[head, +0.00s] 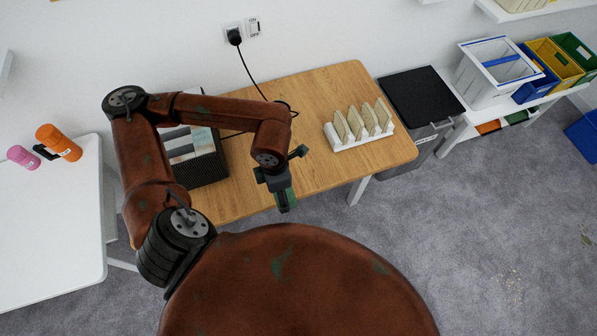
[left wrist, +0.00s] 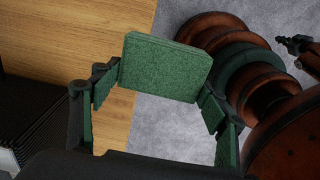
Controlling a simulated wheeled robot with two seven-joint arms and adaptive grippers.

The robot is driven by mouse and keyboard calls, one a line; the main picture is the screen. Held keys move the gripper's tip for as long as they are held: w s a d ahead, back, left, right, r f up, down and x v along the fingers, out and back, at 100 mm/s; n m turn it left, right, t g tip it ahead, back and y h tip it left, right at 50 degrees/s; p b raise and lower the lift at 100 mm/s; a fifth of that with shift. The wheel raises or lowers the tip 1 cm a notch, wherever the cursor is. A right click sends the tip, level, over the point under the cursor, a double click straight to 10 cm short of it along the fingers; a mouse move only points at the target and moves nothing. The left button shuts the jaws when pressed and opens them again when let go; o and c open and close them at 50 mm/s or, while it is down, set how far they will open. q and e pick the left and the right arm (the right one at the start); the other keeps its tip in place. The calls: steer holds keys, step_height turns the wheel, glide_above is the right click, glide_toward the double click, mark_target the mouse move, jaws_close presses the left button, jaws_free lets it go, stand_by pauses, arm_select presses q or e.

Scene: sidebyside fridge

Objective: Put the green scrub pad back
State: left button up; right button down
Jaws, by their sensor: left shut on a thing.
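My left gripper (head: 277,188) hangs near the front edge of the wooden table (head: 285,95). It is shut on the green scrub pad (head: 291,199), partly hidden by the gripper in the head view. In the left wrist view the pad (left wrist: 165,66) is a thick, dark green rectangle between the fingertips (left wrist: 160,85). It appears over the table's edge and the grey floor.
A white rack (head: 350,141) with several upright beige pieces stands on the table's right. A dark basket (head: 205,168) with striped contents is at its left, behind my arm. A black-lidded bin (head: 420,95) stands right of the table. Bare tabletop lies between basket and rack.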

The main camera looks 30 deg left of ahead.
arm_select(q)
steer(key=w+a+f, duration=0.2)
steer(key=w+f, duration=0.2)
steer(key=w, duration=0.4)
glide_above(293, 175)
steer(key=s, duration=0.1)
steer(key=f, duration=0.4)
steer(key=shift+s+d+f, duration=0.15)
steer(key=shift+s+d, duration=0.05)
steer(key=shift+d, duration=0.05)
steer(key=shift+w+a+f, duration=0.1)
steer(key=shift+w+f, duration=0.15)
steer(key=shift+f, duration=0.1)
steer(key=f, duration=0.3)
steer(key=shift+w+f, duration=0.1)
steer(key=shift+w, duration=0.25)
steer(key=shift+a+f, duration=0.1)
steer(key=shift+f, duration=0.15)
steer(key=shift+c, duration=0.5)
steer(key=o, duration=1.1)
arm_select(e)
steer(key=w, duration=0.3)
steer(key=shift+w+a+f, duration=0.1)
steer(key=shift+a+f, duration=0.05)
steer(key=shift+f, duration=0.05)
